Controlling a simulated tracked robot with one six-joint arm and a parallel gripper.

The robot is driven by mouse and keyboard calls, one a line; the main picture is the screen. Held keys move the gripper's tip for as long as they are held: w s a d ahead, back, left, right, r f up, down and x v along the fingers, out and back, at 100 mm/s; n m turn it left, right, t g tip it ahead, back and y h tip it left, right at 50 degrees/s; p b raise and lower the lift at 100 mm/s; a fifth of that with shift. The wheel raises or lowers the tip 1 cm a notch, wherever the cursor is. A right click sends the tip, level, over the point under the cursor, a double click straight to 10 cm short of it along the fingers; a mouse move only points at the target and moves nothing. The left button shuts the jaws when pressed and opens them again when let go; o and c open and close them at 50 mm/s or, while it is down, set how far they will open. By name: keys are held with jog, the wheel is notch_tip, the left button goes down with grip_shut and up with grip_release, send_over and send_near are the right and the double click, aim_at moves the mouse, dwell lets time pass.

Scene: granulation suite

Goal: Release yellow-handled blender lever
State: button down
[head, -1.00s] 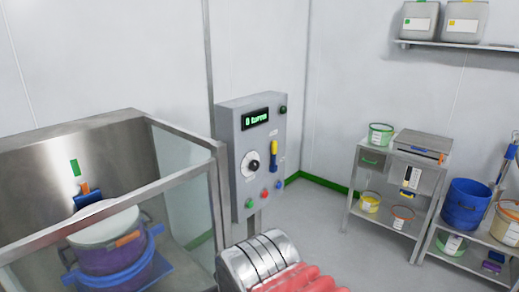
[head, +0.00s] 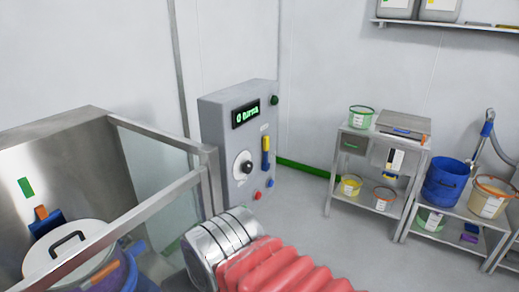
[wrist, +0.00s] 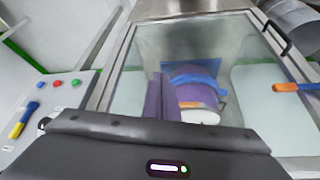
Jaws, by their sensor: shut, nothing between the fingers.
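The lever (head: 266,152) is on the front of the grey control box (head: 238,160) in the head view. It is a narrow upright blue piece with a yellow upper end. In the wrist view the lever (wrist: 24,119) is at the far left, its yellow end lower in the picture. My gripper (wrist: 159,78) shows in the wrist view as narrow dark purple fingers, shut and empty. It is in front of the glass guard, well to the right of the lever and apart from it. My gripper is out of the head view.
A steel-framed glass enclosure (head: 150,131) stands at left around a purple drum with a blue ring (wrist: 195,85). An orange-and-blue handle (wrist: 290,87) is at the right of the wrist view. Steel shelves (head: 335,165) with buckets stand at right. Floor between is clear.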

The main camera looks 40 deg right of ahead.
dwell(0.3)
jog(key=w+d+r+n+t+h, duration=0.1)
jog(key=w+d+n+t+h, duration=0.45)
jog(key=w+d, duration=1.25)
jog(key=d+r+n+t+h, duration=0.2)
jog(key=d+n, duration=0.5)
jog(key=d, duration=0.8)
jog(key=t+h, duration=0.1)
jog(key=t, duration=0.1)
jog(key=shift+s+d+r+t, duration=0.15)
jog(key=shift+s+d+t, duration=0.1)
jog(key=shift+s+t, duration=0.1)
jog(key=shift+w, duration=0.1)
